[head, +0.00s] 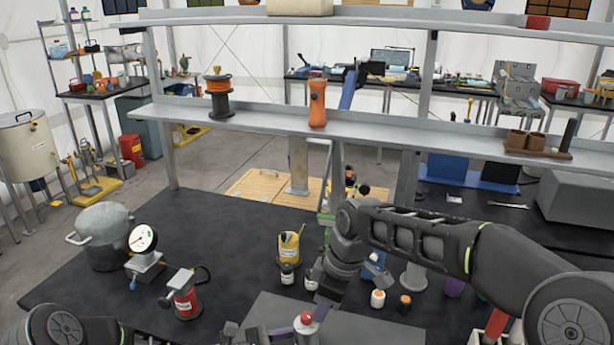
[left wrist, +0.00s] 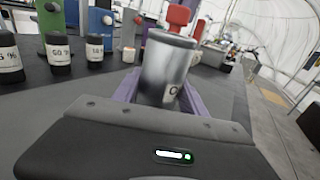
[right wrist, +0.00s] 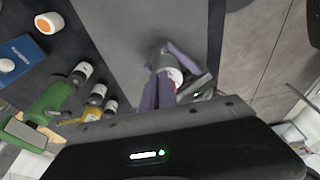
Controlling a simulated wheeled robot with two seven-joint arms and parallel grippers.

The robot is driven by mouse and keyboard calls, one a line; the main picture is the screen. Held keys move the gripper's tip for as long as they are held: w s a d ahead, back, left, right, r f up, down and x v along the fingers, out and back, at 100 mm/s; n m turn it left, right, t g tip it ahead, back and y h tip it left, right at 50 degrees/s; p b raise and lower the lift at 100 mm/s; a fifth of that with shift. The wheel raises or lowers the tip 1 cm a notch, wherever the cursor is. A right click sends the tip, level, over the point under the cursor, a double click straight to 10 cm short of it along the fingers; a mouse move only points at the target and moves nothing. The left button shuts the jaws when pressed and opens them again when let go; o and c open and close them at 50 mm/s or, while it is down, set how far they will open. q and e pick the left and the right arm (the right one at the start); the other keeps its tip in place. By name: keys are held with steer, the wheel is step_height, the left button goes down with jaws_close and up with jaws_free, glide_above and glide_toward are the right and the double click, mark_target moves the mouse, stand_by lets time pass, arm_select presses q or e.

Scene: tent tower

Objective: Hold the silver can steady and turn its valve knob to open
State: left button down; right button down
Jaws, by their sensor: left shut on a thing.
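The silver can (left wrist: 168,68) stands upright in the left wrist view, with its red valve knob (left wrist: 179,16) on top. My left gripper (left wrist: 160,92) is shut on the can, one purple finger on each side. In the head view, only the can's top and the red knob (head: 306,317) show clearly at the bottom edge. My right gripper (head: 320,300) is above and beside the can, pointing down. In the right wrist view, its purple fingers (right wrist: 160,88) look close together beside the red knob (right wrist: 176,75). I cannot tell whether they touch it.
A yellow can (head: 289,247) and small bottles (head: 287,274) stand behind the grippers. A red canister (head: 186,304), a pressure gauge (head: 143,239) and a grey pot (head: 103,236) are to the left.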

arm_select(q)
steer(key=shift+s+d, duration=0.15)
steer(key=shift+d, duration=0.05)
arm_select(e)
steer(key=shift+a+r, duration=0.1)
steer(key=shift+a, duration=0.05)
arm_select(q)
steer(key=shift+a, duration=0.1)
arm_select(e)
steer(key=shift+d, duration=0.4)
steer(key=v, duration=0.3)
steer(key=a+v, duration=0.1)
steer(key=v, duration=0.1)
steer(key=shift+w+r, duration=0.1)
steer(key=shift+r, duration=0.4)
arm_select(q)
steer(key=c, duration=0.6)
jaws_free()
steer(key=shift+o, duration=0.2)
steer(key=shift+a, duration=0.1)
